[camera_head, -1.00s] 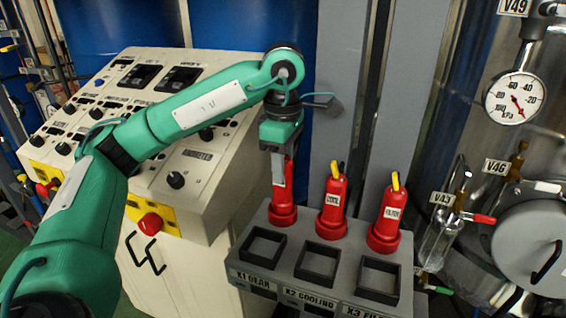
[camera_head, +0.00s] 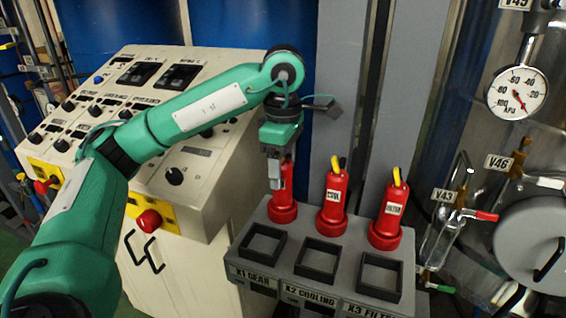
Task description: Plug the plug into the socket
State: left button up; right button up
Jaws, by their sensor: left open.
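Three red plugs stand upright in a row on the grey socket panel: a left plug (camera_head: 283,208), a middle plug labelled COOL (camera_head: 333,203) and a right plug (camera_head: 387,217) with a label too small to read surely. In front of them are three square black sockets, X1 GEAR (camera_head: 263,243), X2 COOLING (camera_head: 320,261) and X3 (camera_head: 379,278), all empty. My left gripper (camera_head: 276,170) points down over the left plug, with its fingers at the plug's upper body. The jaws are open and hide part of that plug. My right gripper is out of view.
The grey socket panel (camera_head: 235,250) stands beside a cream control console (camera_head: 190,215) with a red button (camera_head: 149,222). At right are a steel vessel, a pressure gauge (camera_head: 518,93) and a valve with a red handle (camera_head: 480,215). Grey posts rise behind the plugs.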

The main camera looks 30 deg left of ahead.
pick_arm(q)
notch_tip(320, 180, up, 14)
jog(key=p, duration=0.2)
dwell(0.7)
jog(key=shift+f, duration=0.15)
dwell(0.4)
